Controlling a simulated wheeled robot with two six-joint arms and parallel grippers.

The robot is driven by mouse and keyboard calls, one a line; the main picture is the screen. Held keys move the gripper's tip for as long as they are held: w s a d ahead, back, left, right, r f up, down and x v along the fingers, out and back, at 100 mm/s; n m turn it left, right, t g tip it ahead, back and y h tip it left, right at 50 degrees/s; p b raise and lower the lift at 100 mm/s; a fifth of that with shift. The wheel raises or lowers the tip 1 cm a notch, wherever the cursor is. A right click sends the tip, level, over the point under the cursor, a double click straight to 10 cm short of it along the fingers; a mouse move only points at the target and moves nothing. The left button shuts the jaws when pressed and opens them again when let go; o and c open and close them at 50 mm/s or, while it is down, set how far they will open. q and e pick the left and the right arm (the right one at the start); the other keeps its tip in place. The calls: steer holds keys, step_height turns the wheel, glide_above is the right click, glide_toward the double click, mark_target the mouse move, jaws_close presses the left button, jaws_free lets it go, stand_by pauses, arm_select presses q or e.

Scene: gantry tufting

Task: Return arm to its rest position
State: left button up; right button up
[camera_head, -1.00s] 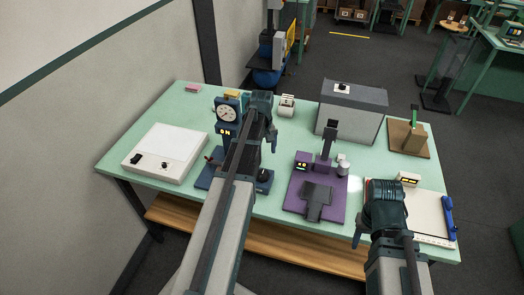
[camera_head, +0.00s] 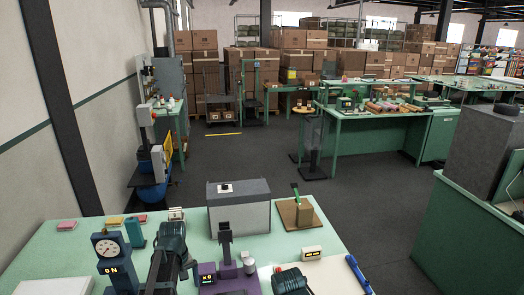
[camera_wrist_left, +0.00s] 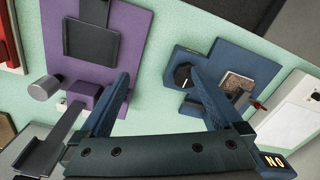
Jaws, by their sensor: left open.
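My left arm (camera_head: 167,262) reaches up from the bottom edge in the head view, over the green bench. In the left wrist view my left gripper (camera_wrist_left: 164,85) is open, its two blue fingers spread, with nothing between them. It hangs above the bench between a purple fixture (camera_wrist_left: 125,35) and a blue dial stand base (camera_wrist_left: 250,62). My right arm's end (camera_head: 291,281) shows at the bottom edge in the head view; its fingers cannot be made out.
A blue clamp (camera_head: 357,272) lies right. Open floor (camera_head: 255,160) lies beyond the bench.

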arm_select(q)
steer(key=s+d+f+m+b, duration=0.3)
steer(key=s+d, duration=0.4)
steer(key=d, duration=0.4)
steer(key=s+d+f+m+y+b, duration=0.1)
steer(key=s+d+f+m+b, duration=0.2)
steer(key=s+d+f+m, duration=0.2)
steer(key=s+d+m, duration=0.3)
steer(key=d, duration=0.3)
steer(key=shift+b, duration=0.4)
arm_select(e)
step_height(320, 180, down, 8)
arm_select(q)
steer(key=shift+r, duration=0.1)
